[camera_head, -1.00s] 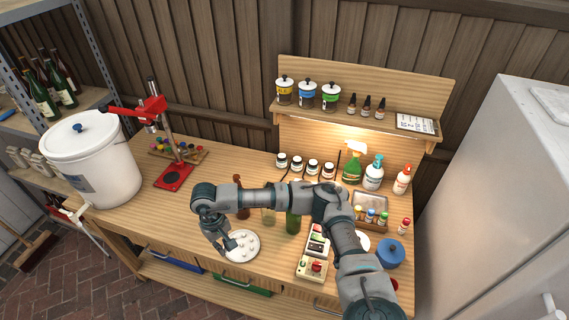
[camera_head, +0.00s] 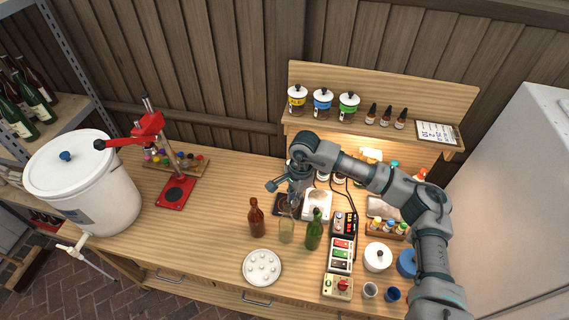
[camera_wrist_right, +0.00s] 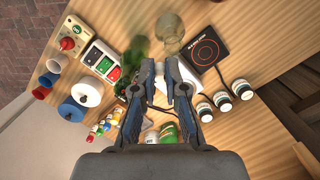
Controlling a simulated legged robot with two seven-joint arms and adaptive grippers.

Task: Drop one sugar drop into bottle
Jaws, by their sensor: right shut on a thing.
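A white round plate (camera_head: 262,262) with several small white sugar drops lies at the front of the bench. Behind it stand a brown bottle (camera_head: 256,218), a clear bottle (camera_head: 286,231) and a green bottle (camera_head: 314,232), all upright. My right gripper (camera_head: 293,202) is behind and above the clear bottle, pointing down. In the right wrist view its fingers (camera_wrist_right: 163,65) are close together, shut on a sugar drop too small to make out. The clear bottle (camera_wrist_right: 170,35) and blurred green bottle (camera_wrist_right: 136,50) show beyond the fingertips. My left gripper is not in view.
A black hot plate (camera_wrist_right: 205,50) and a white scale (camera_head: 318,204) sit behind the bottles. A control box (camera_head: 337,287), white jar (camera_head: 377,257) and blue cups are at right. A red capper (camera_head: 174,191) and white bucket (camera_head: 82,190) stand left. The bench's front left is clear.

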